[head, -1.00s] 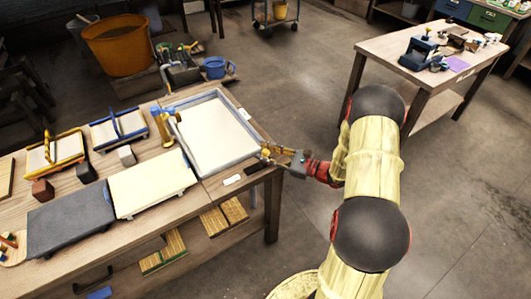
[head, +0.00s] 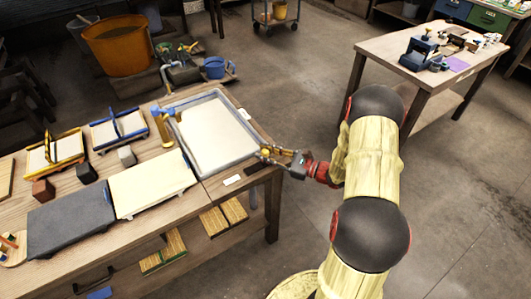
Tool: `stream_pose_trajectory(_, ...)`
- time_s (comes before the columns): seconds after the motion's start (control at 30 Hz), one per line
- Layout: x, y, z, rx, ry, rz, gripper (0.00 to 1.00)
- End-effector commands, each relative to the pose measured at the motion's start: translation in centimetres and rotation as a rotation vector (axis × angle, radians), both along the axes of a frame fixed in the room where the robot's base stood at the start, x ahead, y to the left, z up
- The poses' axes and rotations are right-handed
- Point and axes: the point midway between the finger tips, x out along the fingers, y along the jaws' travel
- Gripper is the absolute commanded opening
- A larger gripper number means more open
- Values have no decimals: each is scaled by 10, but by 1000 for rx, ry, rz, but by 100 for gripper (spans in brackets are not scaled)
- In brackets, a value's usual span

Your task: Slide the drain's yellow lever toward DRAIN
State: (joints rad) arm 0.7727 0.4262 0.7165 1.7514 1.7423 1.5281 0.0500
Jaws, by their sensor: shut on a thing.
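The drain's yellow lever (head: 265,153) shows only as a small yellow spot at the right side of the blue-rimmed vat (head: 250,152), at the table's right end. My gripper (head: 268,154) reaches in from the right and is shut on the lever. The fingers cover most of the lever, and its marks are too small to read.
A cream felt sheet (head: 150,184) and a dark grey slab (head: 70,220) lie left of the vat. A brass-coloured post with a blue top (head: 163,128) stands at the vat's left edge.

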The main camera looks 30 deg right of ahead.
Motion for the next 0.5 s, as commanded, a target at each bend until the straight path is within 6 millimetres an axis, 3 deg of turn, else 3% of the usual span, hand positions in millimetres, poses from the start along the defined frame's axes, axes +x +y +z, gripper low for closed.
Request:
stream_pose_trajectory(0.3, -2, 57, 2, 1, 2, 5, 0)
stream_pose_trajectory(0.5, -2, 63, 0, 0, 0, 4, 0)
